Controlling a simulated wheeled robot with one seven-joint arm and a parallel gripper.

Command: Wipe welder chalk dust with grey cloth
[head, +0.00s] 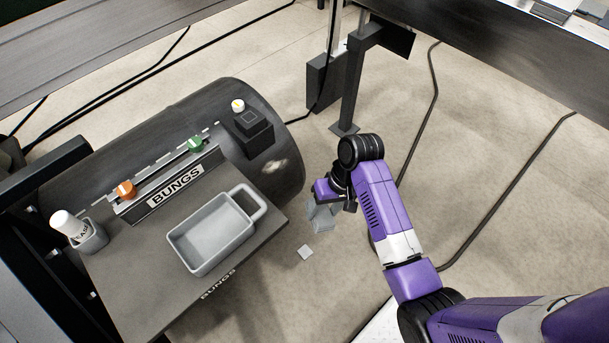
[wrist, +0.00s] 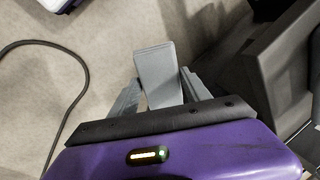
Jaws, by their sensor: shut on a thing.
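My gripper (head: 322,213) is in the air to the right of the dark cylindrical float, above the floor. It is shut on a grey folded piece, which looks like the grey cloth (wrist: 155,68), seen between the two fingers in the wrist view. In the head view the cloth is small and hard to tell from the fingers. A pale dusty smear, which looks like the chalk dust (head: 279,166), lies on the float (head: 287,120) near its right end, left of my gripper and apart from it. I cannot tell which part is the welder.
A dark bench (head: 140,290) holds a grey tray (head: 178,243) with a handle, a white bottle in a cup (head: 93,238) and a BUNGS rack (head: 165,198) with orange and green bungs. A black box (head: 250,140) sits on the float.

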